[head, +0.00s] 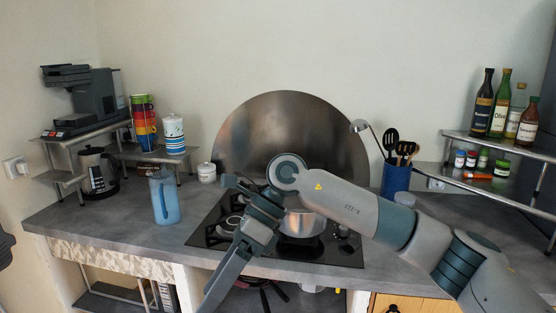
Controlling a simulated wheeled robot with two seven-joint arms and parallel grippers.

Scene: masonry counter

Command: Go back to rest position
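My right arm comes in from the lower right and reaches across the front of the cooktop (207,233). Its wrist bends down and to the left in front of the steel pot (302,224). My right gripper (240,235) hangs at the arm's end, with a long grey part pointing down past the counter's front edge. It is seen from the side, so I cannot tell how its fingers stand. I see nothing clearly held in it. My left gripper is not in view. A dark shape (5,246) at the far left edge is too cut off to identify.
The grey counter (110,228) has free room at front left, beside a blue pitcher (165,198). A utensil holder (395,178) stands behind my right arm. Shelves with cups (143,125) and bottles (501,105) flank the counter. A round metal panel (285,125) stands behind the cooktop.

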